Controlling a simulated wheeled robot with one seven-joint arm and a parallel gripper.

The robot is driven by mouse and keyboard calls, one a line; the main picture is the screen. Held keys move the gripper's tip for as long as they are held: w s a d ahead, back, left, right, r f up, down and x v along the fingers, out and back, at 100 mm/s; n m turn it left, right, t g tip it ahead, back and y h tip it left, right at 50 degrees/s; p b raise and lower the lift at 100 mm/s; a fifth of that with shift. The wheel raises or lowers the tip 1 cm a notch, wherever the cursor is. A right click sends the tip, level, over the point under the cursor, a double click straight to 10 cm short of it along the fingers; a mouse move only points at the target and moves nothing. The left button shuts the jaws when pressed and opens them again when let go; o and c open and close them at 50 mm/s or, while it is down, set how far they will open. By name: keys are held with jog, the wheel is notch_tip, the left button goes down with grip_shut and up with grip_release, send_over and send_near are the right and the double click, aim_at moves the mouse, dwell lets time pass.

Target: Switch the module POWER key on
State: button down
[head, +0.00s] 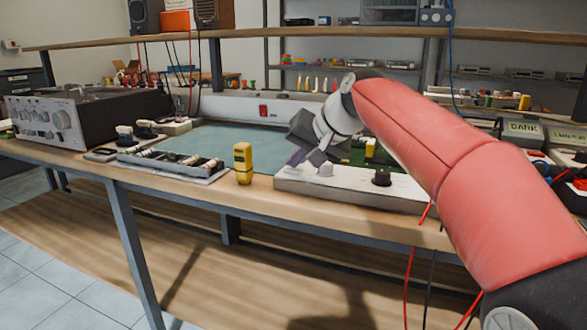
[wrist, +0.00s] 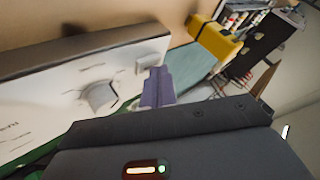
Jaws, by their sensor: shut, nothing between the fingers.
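The module is a long white-topped box (head: 345,190) at the front edge of the bench. In the wrist view its white panel (wrist: 50,95) carries a round white knob (wrist: 100,97) and a small raised pale key (wrist: 147,62) near the panel's end. That key seems to be the POWER key, but its label cannot be read. My gripper (head: 296,158) is over the module's left end. In the wrist view its purple-grey fingers (wrist: 157,86) are together and empty, close beside the key. I cannot tell whether they touch it or which way the key is set.
A yellow object (head: 243,163) stands left of the module, also in the wrist view (wrist: 215,43). A parts tray (head: 172,162) and a black instrument (head: 90,115) are farther left. A black knob (head: 381,177) rises on the module's right. The green mat (head: 225,138) behind is mostly clear.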

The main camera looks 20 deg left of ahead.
aim_at(297, 171)
jog(key=shift+r+p, duration=0.4)
jog(key=shift+p, duration=0.05)
jog(key=shift+r, duration=0.1)
notch_tip(297, 171, up, 5)
jog(key=p, duration=0.5)
jog(key=shift+f, duration=0.2)
jog(key=shift+r+b, duration=0.4)
jog(key=shift+r, duration=0.25)
jog(key=s+d+f+m+t+h, duration=0.1)
jog(key=s+d+f+h, duration=0.1)
jog(key=s+d+f, duration=0.45)
jog(key=s+d+f+m+h, duration=0.1)
jog(key=s+d+f+h, duration=0.2)
jog(key=s+d, duration=0.65)
jog(key=s+d+f+m+t+h, duration=0.15)
jog(key=s+d+f, duration=0.3)
jog(key=d, duration=0.75)
jog(key=s+d+f+g+h, duration=0.1)
jog(key=s+d+f, duration=0.4)
jog(key=s+f, duration=0.2)
jog(key=shift+f, duration=0.85)
